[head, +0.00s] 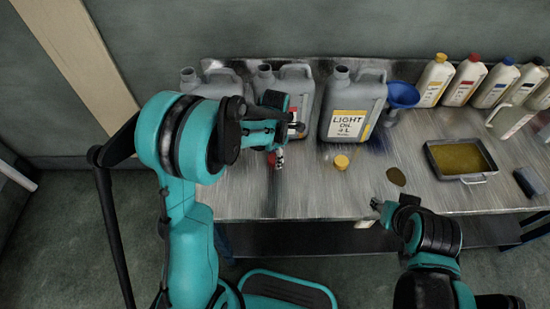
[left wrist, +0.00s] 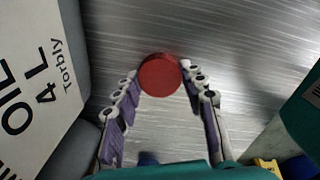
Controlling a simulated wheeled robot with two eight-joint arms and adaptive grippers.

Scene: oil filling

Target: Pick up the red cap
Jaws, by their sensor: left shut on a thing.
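The red cap (left wrist: 160,75) is a round disc between the fingertips of my left gripper (left wrist: 160,82) in the left wrist view. The fingers are shut on its sides, over the metal table (head: 250,195). In the head view the left gripper (head: 277,157) points down in front of the middle grey jug (head: 295,80), and the red cap there is mostly hidden by the fingers. I cannot tell whether the cap still touches the table. My right gripper (head: 379,207) is at the table's front edge, away from the cap; its finger opening is too small to make out.
A grey "Light Oil 4L" jug (head: 352,98) stands right of the left gripper, with a yellow cap (head: 341,162) before it. A blue funnel (head: 402,94), several bottles (head: 463,80) and an oil tray (head: 482,178) are farther right. Another grey jug (head: 212,84) stands left.

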